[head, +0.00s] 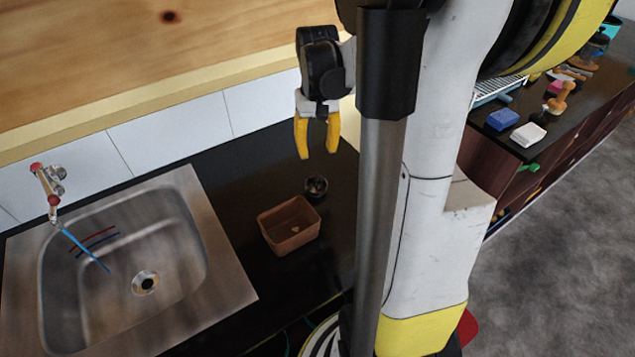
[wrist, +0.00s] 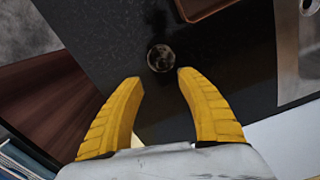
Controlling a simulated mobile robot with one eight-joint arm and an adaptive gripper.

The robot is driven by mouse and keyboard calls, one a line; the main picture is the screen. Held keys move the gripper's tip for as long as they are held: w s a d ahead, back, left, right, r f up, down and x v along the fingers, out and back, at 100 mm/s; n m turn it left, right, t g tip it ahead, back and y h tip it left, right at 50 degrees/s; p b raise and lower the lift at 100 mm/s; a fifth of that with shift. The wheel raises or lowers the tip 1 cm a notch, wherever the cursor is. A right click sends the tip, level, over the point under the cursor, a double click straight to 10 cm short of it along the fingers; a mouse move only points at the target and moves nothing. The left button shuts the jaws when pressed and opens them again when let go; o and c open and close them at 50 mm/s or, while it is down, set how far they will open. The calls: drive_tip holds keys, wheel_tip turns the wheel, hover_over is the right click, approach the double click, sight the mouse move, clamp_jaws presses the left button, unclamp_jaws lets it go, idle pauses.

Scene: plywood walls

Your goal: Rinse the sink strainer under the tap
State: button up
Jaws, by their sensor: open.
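The sink strainer (head: 316,188), a small dark round piece, sits on the black counter behind the brown tub. In the wrist view the strainer (wrist: 161,58) shows just beyond and between the fingertips. My gripper (head: 318,153) is open and empty, its yellow fingers pointing down above the counter near the strainer. In the wrist view my gripper (wrist: 160,78) has its fingers apart with nothing between them. The tap (head: 51,195), with red ends, is on the wall at the left. A thin blue streak slants from its spout into the steel sink (head: 185,250).
The brown tub (head: 290,228), with a small piece inside, stands between strainer and sink. The tiled wall (head: 175,125) runs close behind my gripper. At the right, another counter holds a blue block (head: 502,119), a white block (head: 528,134) and several other items.

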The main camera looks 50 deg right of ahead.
sight(316, 174)
wheel_tip(316, 174, down, 5)
drive_tip(key=shift+f+b, duration=0.1)
drive_tip(key=shift+b, duration=0.7)
drive_tip(key=f+b, duration=0.2)
drive_tip(key=f, duration=0.3)
drive_tip(key=shift+a+f+b, duration=0.1)
drive_tip(key=shift+a+b, duration=0.1)
drive_tip(key=shift+b, duration=0.15)
clamp_jaws()
